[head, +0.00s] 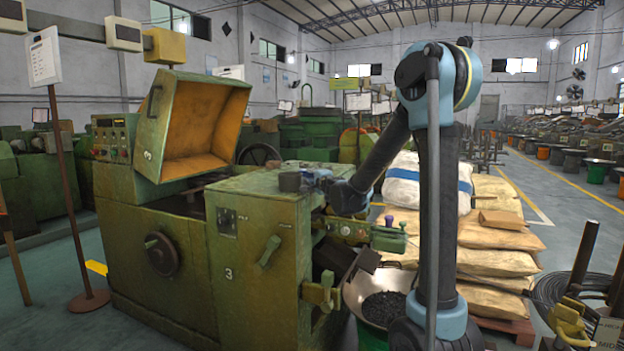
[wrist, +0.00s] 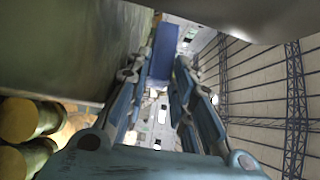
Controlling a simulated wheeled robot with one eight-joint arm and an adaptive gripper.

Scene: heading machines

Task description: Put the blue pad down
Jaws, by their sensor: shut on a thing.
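My gripper (wrist: 160,75) is shut on the blue pad (wrist: 164,48), which stands out past the fingertips in the wrist view. In the head view my gripper (head: 322,182) is at the right end of the green machine's top (head: 250,185). The pad is too small there, and partly hidden by the gripper, to make out clearly. I cannot tell whether the pad touches the machine top. In the wrist view a large dull surface (wrist: 85,35) lies close to the left of the fingers.
A small dark cylinder (head: 289,181) stands on the machine top just left of my gripper. The machine's open hood (head: 195,125) rises farther left. A bowl of dark parts (head: 375,300) sits below right. Stacked sacks (head: 500,240) stand behind my arm.

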